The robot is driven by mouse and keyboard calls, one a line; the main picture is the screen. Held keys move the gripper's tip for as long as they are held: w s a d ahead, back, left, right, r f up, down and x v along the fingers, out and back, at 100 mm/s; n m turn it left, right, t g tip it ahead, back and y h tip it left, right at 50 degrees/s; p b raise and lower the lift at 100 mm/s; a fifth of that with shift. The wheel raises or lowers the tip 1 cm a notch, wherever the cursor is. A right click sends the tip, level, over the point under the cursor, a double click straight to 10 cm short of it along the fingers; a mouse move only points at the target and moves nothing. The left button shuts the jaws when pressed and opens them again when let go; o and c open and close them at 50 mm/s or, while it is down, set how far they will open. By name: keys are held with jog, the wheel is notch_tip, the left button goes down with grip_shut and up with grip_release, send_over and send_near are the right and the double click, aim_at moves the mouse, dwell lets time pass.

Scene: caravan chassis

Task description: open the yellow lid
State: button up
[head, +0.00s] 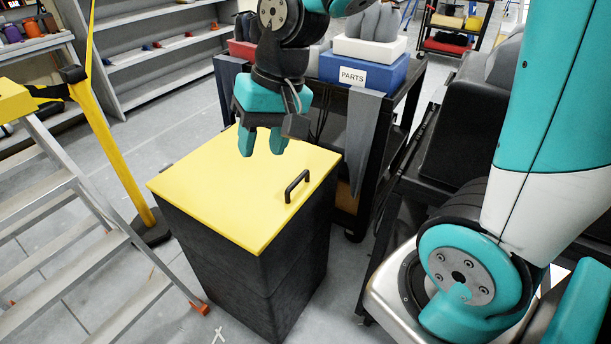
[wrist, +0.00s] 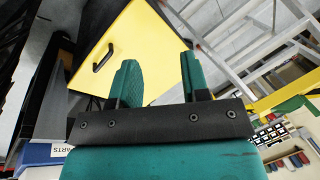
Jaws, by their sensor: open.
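The yellow lid (head: 240,190) lies flat and closed on top of a black box (head: 260,290). A black bar handle (head: 297,186) stands up near the lid's right edge. My gripper (head: 262,150) is teal, points down and hangs above the far part of the lid, apart from the handle. In the wrist view the two fingers of my gripper (wrist: 158,75) are spread with nothing between them. The wrist view also shows the yellow lid (wrist: 155,45), with the handle (wrist: 103,57) to the left of the fingers.
A metal ladder (head: 80,190) and a yellow post (head: 115,150) stand left of the box. A black cart (head: 395,110) with a blue PARTS bin (head: 365,72) is close behind and to the right. Shelves (head: 150,50) line the back. Some floor is clear behind the box.

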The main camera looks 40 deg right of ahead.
jog(key=w+d+f+m+h, duration=0.1)
jog(key=w+d+f+m, duration=0.6)
jog(key=d, duration=0.3)
jog(key=m+h+b, duration=0.1)
jog(key=m, duration=0.4)
send_near(296, 180)
jog(key=shift+t, duration=0.3)
jog(key=x, duration=0.7)
jog(key=shift+s+f, duration=0.3)
jog(key=shift+f, duration=0.05)
jog(key=shift+w+a+f, duration=0.1)
jog(key=shift+w+f, duration=0.05)
jog(key=shift+f, duration=0.45)
grip_shut()
